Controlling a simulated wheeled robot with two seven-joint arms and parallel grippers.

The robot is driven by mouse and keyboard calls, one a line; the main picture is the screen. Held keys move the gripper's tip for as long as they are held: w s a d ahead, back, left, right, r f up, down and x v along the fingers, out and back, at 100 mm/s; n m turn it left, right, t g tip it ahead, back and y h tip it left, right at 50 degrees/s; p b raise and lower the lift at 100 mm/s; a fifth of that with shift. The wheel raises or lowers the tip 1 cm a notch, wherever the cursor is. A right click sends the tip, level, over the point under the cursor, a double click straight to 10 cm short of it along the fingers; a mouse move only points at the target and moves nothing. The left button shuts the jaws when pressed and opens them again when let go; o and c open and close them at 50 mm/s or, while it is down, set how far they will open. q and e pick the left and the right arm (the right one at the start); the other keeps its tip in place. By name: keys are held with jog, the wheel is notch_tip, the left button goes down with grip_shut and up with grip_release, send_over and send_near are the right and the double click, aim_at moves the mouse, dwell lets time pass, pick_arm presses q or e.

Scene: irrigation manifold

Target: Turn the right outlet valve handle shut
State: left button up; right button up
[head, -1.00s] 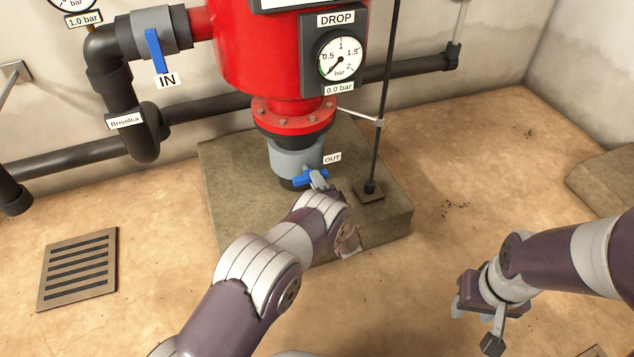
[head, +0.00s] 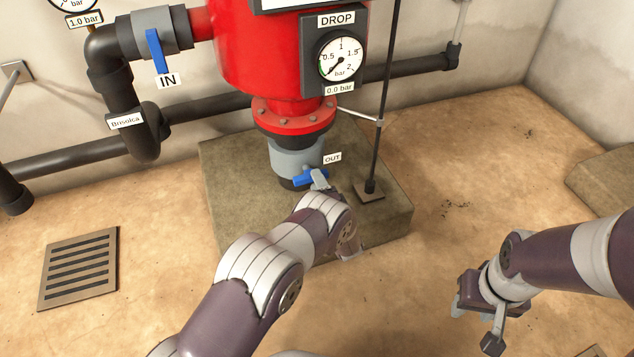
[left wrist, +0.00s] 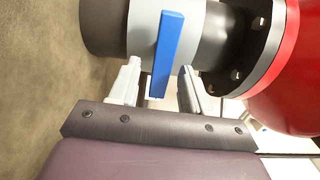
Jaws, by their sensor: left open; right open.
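The outlet valve, a grey body (head: 293,158) labelled OUT, sits below the red vessel's flange. Its blue handle (head: 303,178) is partly hidden by my left gripper. In the left wrist view, the blue handle (left wrist: 168,55) lies crosswise to the pipe. My left gripper (head: 320,180) is at the handle; in its wrist view the open fingers (left wrist: 160,87) stand on either side of the handle's lower end. The right-hand finger is very close to it; I cannot tell whether they touch. My right gripper (head: 478,325) is open and empty, low at the right, away from the valve.
The red vessel (head: 262,55) stands above a concrete plinth (head: 235,190). A thin dark rod (head: 385,100) rises just right of the valve. The inlet valve's blue handle (head: 156,50) is upper left. A floor grate (head: 80,268) lies left.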

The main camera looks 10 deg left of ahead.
pick_arm(q)
jog(key=p+v, duration=0.5)
jog(key=v, duration=0.7)
